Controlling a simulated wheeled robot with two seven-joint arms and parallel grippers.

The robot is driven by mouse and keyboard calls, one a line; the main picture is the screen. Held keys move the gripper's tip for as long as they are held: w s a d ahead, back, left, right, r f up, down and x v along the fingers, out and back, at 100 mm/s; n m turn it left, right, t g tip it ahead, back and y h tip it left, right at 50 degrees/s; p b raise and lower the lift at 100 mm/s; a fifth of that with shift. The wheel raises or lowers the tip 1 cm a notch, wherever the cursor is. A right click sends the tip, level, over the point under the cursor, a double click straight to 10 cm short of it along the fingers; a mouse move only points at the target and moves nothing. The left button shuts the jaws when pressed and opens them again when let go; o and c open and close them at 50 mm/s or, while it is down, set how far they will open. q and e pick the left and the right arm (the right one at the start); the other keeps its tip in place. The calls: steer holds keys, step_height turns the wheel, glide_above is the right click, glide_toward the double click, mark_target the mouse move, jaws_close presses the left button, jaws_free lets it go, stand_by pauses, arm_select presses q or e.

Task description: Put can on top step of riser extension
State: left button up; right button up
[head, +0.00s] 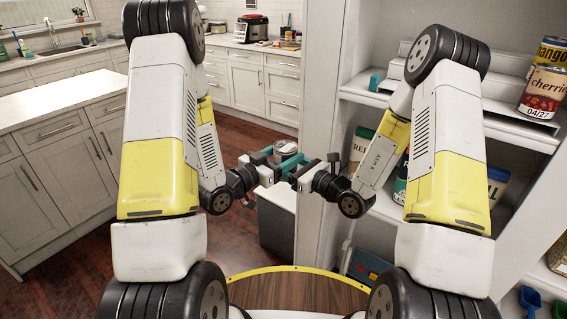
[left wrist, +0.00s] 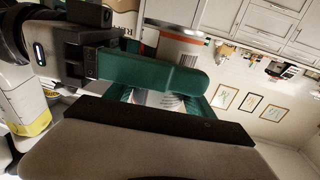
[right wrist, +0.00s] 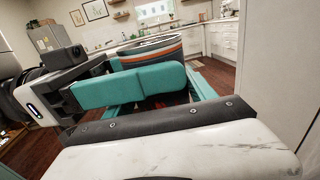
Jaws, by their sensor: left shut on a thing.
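A can (head: 285,148) with a grey top is held up between my two grippers in the middle of the head view. My left gripper (head: 276,167) is shut on it. The can's side, with an orange band, shows past the teal fingers in the left wrist view (left wrist: 175,38). My right gripper (head: 302,168) is at the same can, its teal fingers beside it; the can also shows in the right wrist view (right wrist: 152,44). Whether the right fingers touch it is hidden. The white stepped riser (head: 500,90) is on the upper shelf at right, partly hidden by my right arm.
A cherries can (head: 543,92) and a mango can (head: 553,48) stand at the right of the riser. A small teal block (head: 375,80) is near its left end. The shelf's white side panel (head: 322,90) stands between kitchen and shelves. Containers fill the lower shelf.

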steer(key=c, duration=1.1)
arm_select(q)
steer(key=o, duration=1.9)
steer(key=shift+c, duration=0.2)
arm_select(e)
steer(key=shift+c, duration=0.4)
arm_select(q)
steer(key=shift+r, duration=0.1)
